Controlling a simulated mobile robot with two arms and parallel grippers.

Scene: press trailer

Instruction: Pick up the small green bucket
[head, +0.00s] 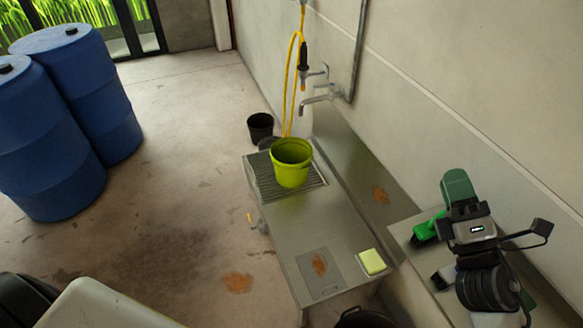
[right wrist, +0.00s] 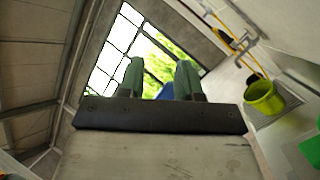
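The small green bucket (head: 291,163) stands upright on the ribbed drain area at the far end of the steel sink counter (head: 300,225). It also shows at the right of the right wrist view (right wrist: 263,98), with its open top visible. My right gripper (head: 458,184) is at the right of the head view, well to the right of the bucket and apart from it. In the right wrist view its two green fingers (right wrist: 160,72) stand apart with nothing between them. My left gripper is not in view.
A tap (head: 318,95) and yellow hose (head: 291,80) are on the wall behind the bucket. A yellow sponge (head: 372,261) lies on the counter's near end. A green brush (head: 427,229) lies beside my right gripper. Blue barrels (head: 45,140) stand at left; the floor between is clear.

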